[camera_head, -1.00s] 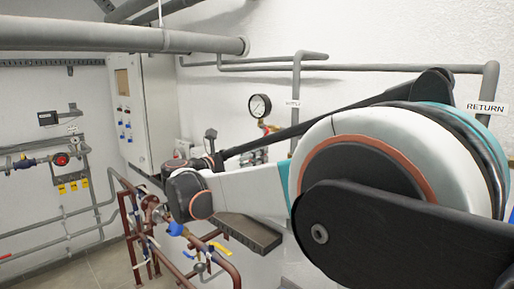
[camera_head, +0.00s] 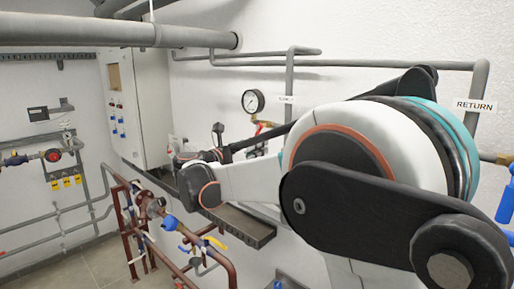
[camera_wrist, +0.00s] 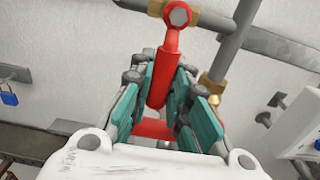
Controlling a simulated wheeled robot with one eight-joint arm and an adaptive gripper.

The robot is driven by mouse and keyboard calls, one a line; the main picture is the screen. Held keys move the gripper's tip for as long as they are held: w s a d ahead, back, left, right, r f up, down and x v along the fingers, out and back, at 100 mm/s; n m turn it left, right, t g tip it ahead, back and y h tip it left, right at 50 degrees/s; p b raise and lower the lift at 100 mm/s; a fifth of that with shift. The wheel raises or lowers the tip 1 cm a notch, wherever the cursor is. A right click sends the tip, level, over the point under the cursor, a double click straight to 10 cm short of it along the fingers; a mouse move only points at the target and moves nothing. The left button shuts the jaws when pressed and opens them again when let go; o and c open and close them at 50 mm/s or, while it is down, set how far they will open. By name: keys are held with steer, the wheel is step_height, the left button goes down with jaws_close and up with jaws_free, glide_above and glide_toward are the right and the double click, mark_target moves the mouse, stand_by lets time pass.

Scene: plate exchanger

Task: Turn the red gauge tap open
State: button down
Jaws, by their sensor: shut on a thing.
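The red gauge tap (camera_wrist: 160,78) fills the middle of the wrist view. Its red lever runs down from a bolted round head on a brass fitting. My gripper (camera_wrist: 161,90) is around the lever, with a teal-padded finger on each side, and is shut on it. The lever points down toward my palm in that view. In the head view the pressure gauge (camera_head: 253,101) is on the white wall, with brass and a bit of red below it. My arm hides much of the area around the tap there.
Grey pipes (camera_head: 290,90) run along the wall by the gauge. A grey cabinet (camera_head: 131,100) stands left of it. Red-brown pipework with blue handles (camera_head: 170,222) is low in front. A RETURN label (camera_head: 474,105) is at the right. Some floor shows at the lower left.

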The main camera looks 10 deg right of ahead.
steer(key=shift+w, duration=0.1)
steer(key=w+a+r+m+b, duration=0.3)
steer(key=w+r+m+b, duration=0.1)
steer(key=m, duration=1.4)
steer(key=shift+w+a+r, duration=0.2)
steer(key=shift+w+r, duration=0.25)
steer(key=shift+r, duration=0.55)
steer(key=c, duration=1.5)
jaws_free()
steer(key=shift+r, duration=0.1)
